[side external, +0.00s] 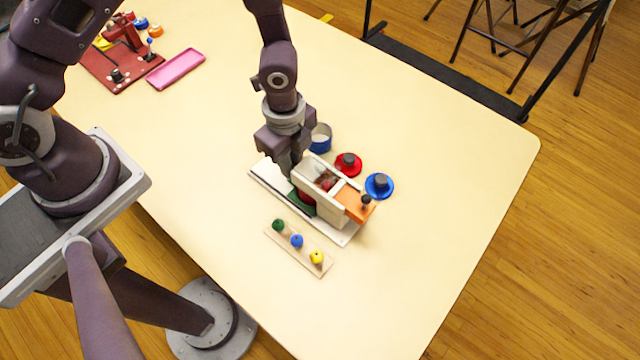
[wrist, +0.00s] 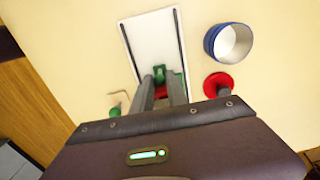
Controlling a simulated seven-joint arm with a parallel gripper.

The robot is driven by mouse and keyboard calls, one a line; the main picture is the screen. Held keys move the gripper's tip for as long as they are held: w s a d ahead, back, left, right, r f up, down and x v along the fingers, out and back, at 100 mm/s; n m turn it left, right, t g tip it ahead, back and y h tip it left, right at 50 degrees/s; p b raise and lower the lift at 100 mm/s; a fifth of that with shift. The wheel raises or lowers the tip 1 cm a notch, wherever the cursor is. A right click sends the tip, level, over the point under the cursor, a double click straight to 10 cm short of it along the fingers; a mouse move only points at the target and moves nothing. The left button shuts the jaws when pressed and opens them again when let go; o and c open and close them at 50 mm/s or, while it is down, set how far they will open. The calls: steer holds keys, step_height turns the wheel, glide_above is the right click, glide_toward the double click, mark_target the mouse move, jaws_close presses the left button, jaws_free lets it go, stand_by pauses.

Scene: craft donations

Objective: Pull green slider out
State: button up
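The white sliding box (side external: 322,187) stands on a white base board (side external: 341,238) in the middle of the table. A dark green part (side external: 302,206), seemingly the green slider, shows at its near left side, beside something red. My gripper (side external: 296,182) points down at the box's left end. In the wrist view my gripper (wrist: 160,76) has its two fingers on either side of a small green handle (wrist: 159,73). Whether they press on it cannot be told. The white board (wrist: 153,40) reaches out beyond the fingertips. The rest of the slider is hidden.
A blue cup (side external: 320,138), a red knobbed disc (side external: 348,164) and a blue knobbed disc (side external: 379,186) stand close behind the box. A peg strip (side external: 298,248) with green, blue and yellow knobs lies in front. The table's right side is clear.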

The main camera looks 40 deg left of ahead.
jaws_close()
steer(key=shift+a, duration=5.1)
steer(key=o, duration=0.5)
jaws_free()
step_height(320, 180, up, 8)
steer(key=shift+f, duration=0.25)
